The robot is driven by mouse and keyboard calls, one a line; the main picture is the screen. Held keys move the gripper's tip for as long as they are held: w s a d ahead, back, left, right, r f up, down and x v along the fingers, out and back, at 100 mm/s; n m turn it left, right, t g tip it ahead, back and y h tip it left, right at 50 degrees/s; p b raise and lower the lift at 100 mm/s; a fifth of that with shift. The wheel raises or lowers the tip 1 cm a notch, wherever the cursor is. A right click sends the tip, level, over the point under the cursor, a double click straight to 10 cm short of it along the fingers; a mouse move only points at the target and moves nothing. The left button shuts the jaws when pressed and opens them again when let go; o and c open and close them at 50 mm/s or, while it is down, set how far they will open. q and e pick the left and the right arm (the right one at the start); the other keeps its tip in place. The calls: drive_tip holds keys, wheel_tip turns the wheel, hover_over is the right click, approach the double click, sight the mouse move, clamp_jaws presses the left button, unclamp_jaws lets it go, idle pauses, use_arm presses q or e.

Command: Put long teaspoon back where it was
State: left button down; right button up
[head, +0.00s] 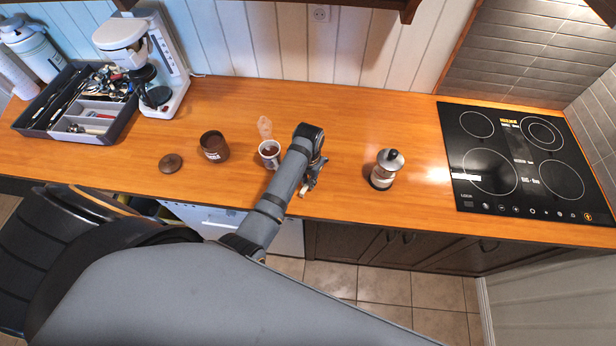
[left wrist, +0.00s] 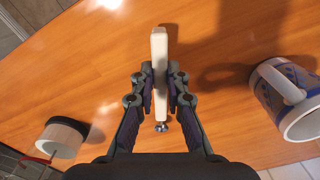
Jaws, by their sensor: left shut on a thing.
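My left gripper (head: 308,184) is over the counter's front part, between the white mug (head: 269,153) and the moka pot (head: 387,168). In the head view I cannot make the spoon out clearly. The utensil tray (head: 118,128) stands at the far left with cutlery in several compartments. My right gripper is not in view.
The wooden counter (head: 335,120) is clear behind the gripper. A brown jar (head: 213,148), its lid (head: 171,163) and a coffee maker (head: 170,70) stand to the left. The hob (head: 520,165) is at the right. The blue-and-white mug (left wrist: 262,88) shows close in the wrist view.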

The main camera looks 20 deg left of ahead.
use_arm(q)
drive_tip(key=shift+a+f, duration=0.1)
drive_tip(key=shift+a, duration=0.05)
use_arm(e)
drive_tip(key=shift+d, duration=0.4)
use_arm(q)
drive_tip(key=shift+f, duration=0.45)
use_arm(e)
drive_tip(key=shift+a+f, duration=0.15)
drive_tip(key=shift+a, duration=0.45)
use_arm(q)
drive_tip(key=shift+f, duration=0.15)
drive_tip(key=c, duration=1.5)
unclamp_jaws()
drive_tip(key=shift+o, duration=1.1)
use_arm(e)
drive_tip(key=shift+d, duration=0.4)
